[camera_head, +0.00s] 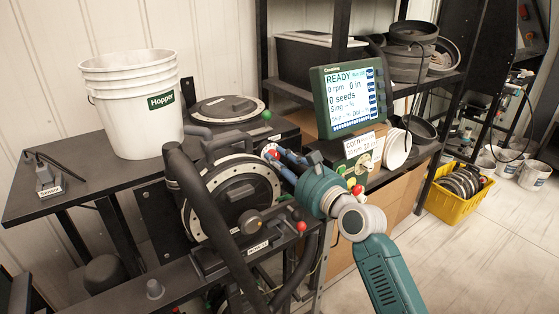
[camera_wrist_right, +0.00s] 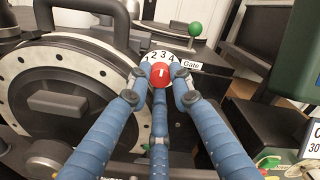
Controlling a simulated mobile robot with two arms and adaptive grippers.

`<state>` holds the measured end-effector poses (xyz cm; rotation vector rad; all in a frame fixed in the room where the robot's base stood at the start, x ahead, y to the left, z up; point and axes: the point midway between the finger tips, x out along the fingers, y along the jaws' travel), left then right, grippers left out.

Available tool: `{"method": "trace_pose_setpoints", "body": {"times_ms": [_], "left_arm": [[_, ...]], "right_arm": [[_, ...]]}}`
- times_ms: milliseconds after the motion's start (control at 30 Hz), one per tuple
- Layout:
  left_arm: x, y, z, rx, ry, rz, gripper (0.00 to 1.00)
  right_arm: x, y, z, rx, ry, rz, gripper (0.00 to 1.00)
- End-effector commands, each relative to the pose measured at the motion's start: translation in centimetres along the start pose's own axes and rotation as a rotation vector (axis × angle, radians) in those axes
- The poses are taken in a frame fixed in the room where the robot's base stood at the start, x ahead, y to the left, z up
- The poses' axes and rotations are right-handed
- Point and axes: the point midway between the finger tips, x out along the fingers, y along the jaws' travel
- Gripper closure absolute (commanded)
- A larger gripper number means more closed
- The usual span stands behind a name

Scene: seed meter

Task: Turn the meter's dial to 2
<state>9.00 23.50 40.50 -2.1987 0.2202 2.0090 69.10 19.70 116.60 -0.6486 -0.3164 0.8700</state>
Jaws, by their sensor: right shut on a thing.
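The meter (camera_head: 232,195) is a black round housing with a pale bolted ring; it fills the left of the right wrist view (camera_wrist_right: 62,95). Its dial is a red knob (camera_wrist_right: 160,75) with a short white mark, in front of a white plate (camera_wrist_right: 164,57) with numbers 2, 3, 4 and a partly hidden 1. The mark looks roughly upright; I cannot tell which number it meets. My right gripper (camera_head: 277,155), with blue fingers, is shut on the red knob, fingertips around its sides (camera_wrist_right: 160,80). My left gripper is not in view.
A green-knobbed lever (camera_wrist_right: 194,29) stands behind the dial, near a "Gate" label. A monitor (camera_head: 348,98) reads READY, 0 rpm, 0 seeds. A white hopper bucket (camera_head: 135,108) stands at the left. A thick dark hose (camera_head: 205,215) crosses before the meter.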

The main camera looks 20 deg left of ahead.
Motion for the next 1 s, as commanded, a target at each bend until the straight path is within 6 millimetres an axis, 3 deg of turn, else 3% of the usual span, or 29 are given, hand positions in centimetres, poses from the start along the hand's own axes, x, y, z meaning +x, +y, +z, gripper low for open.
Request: {"method": "trace_pose_setpoints", "body": {"times_ms": [700,1000], "left_arm": [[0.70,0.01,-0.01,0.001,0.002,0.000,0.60],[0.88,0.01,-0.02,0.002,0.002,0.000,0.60]], "right_arm": [[0.01,0.11,-0.04,-0.412,0.000,0.001,1.00],[0.01,0.09,-0.03,-0.500,0.000,0.001,1.00]]}}
